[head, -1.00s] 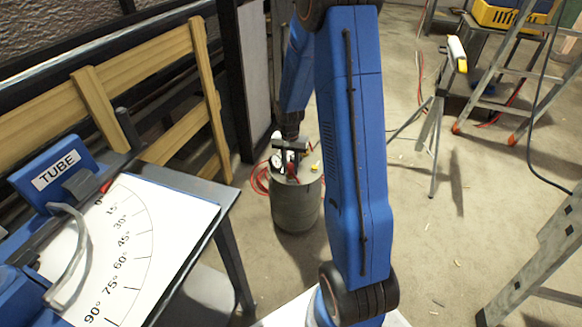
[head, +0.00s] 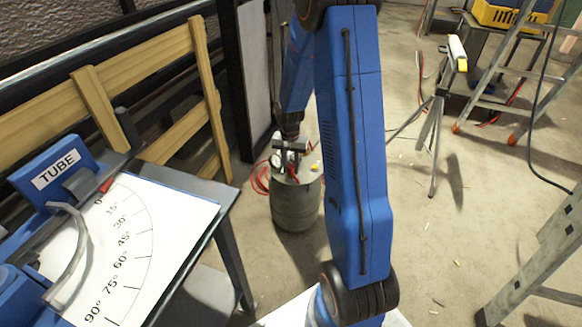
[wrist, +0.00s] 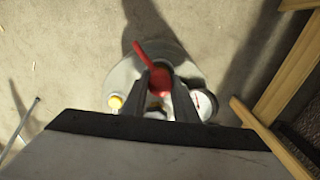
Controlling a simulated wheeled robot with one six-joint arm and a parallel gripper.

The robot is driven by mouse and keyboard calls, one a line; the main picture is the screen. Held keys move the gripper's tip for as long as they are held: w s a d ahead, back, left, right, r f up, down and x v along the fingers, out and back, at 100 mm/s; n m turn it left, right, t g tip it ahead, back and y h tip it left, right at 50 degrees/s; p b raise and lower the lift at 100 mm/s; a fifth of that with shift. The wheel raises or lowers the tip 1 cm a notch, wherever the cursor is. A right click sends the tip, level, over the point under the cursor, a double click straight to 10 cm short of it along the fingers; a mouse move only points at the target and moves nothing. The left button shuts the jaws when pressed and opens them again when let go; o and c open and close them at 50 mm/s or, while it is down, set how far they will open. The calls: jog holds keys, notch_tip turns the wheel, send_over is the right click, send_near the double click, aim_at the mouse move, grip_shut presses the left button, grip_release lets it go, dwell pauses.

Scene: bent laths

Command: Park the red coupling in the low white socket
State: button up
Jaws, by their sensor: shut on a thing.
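The red coupling (wrist: 161,77) shows in the wrist view between the two dark fingers of my gripper (wrist: 160,84), which is shut on it. A red bar-like part runs from it up and to the left. In the head view my gripper (head: 291,163) is low over the top of a grey-green tank (head: 296,208), with a little red at its fingers. I cannot make out the low white socket for certain; the fingers and the tank-top fittings crowd that spot.
The tank top carries a round white gauge (wrist: 203,104) and a yellow knob (wrist: 115,102). Red hose (head: 260,179) lies beside the tank. A blue bench with an angle chart (head: 175,213) is on the left, a tripod stand (head: 435,135) on the right. Floor between is mostly clear.

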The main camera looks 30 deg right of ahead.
jog(key=o, duration=1.2)
jog(key=shift+c, duration=0.2)
notch_tip(320, 180, up, 17)
jog(key=shift+w+a+r, duration=0.15)
jog(key=shift+r, duration=0.05)
jog(key=s+a+r+n+t, duration=0.1)
jog(key=s+a+r+n, duration=0.1)
jog(key=s+a+r, duration=0.4)
jog(key=s+a+r+n+t, duration=0.1)
jog(key=s+a+r+n, duration=0.1)
jog(key=s+a+r, duration=0.45)
jog(key=s+a+n+t, duration=0.3)
jog(key=s+n, duration=0.2)
jog(key=s, duration=1.3)
jog(key=shift+r, duration=0.15)
